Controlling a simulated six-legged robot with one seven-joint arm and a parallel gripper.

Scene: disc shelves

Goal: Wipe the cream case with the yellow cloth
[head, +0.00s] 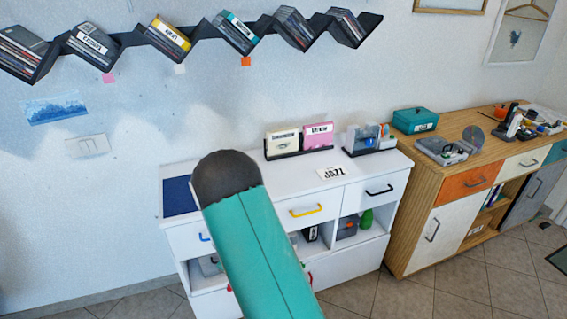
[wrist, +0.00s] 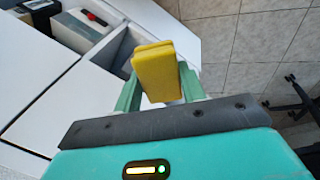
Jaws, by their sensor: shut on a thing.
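The yellow cloth (wrist: 157,72) is a thick folded pad between the two green fingers of my gripper (wrist: 160,80) in the wrist view. My gripper is shut on it and holds it in the air, out over the tiled floor beside white furniture. The cream case (head: 282,141) stands upright with a dark label in a black holder on the white cabinet top, left of a pink case (head: 318,134). In the head view my arm hides the gripper and the cloth.
The white cabinet (head: 240,161) also bears a JAZZ card (head: 337,172), a blue mat (head: 179,196) and a holder of small items (head: 370,138). A wooden cabinet (head: 440,190) stands to the right. A zigzag disc shelf (head: 130,39) hangs above.

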